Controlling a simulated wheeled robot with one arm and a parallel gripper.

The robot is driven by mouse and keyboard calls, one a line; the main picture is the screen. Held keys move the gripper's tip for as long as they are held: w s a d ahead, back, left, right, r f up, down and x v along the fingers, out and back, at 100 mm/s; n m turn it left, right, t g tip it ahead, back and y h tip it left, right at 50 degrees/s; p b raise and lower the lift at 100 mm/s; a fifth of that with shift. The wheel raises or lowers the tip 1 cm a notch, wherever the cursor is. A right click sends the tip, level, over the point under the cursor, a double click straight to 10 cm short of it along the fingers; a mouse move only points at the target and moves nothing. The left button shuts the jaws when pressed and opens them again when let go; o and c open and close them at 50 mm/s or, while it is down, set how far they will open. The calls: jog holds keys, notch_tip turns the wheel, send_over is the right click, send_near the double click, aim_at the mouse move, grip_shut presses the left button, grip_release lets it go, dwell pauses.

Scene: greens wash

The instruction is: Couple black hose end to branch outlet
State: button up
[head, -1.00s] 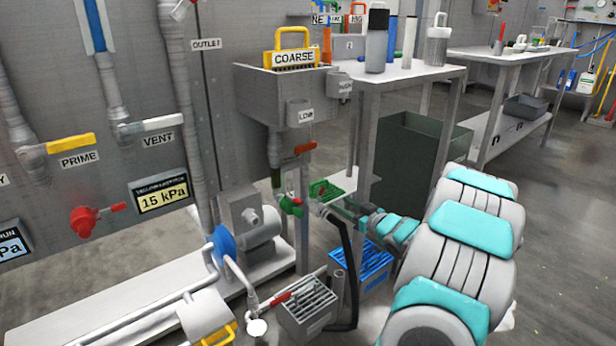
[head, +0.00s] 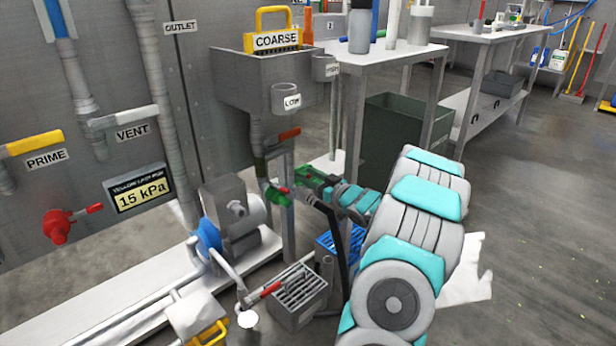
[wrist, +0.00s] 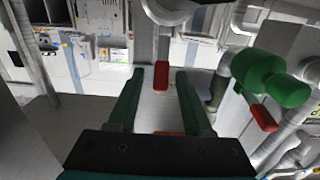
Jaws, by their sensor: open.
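The branch outlet appears to be the green fitting (head: 275,197) with a red lever, low on the pipe under the hopper. In the wrist view this green fitting (wrist: 268,80) is to the right of my fingers and apart from them. The black hose (head: 342,245) rises from the floor, and its upper end is just below my gripper (head: 310,180) in the head view, right of the outlet. My gripper also shows in the wrist view (wrist: 159,100), with its two green fingers apart and no hose between them. Whether the hose touches my gripper is unclear.
A hopper (head: 262,85) with a yellow-handled COARSE screen is above the outlet. A grey slotted box (head: 300,297) and a blue grate (head: 327,240) are on the floor nearby. A pump (head: 230,220) stands left. A white table (head: 385,58) and a dark green bin (head: 395,130) are behind.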

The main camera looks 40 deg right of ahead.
jog(key=shift+w, duration=0.1)
grip_shut()
dwell(0.4)
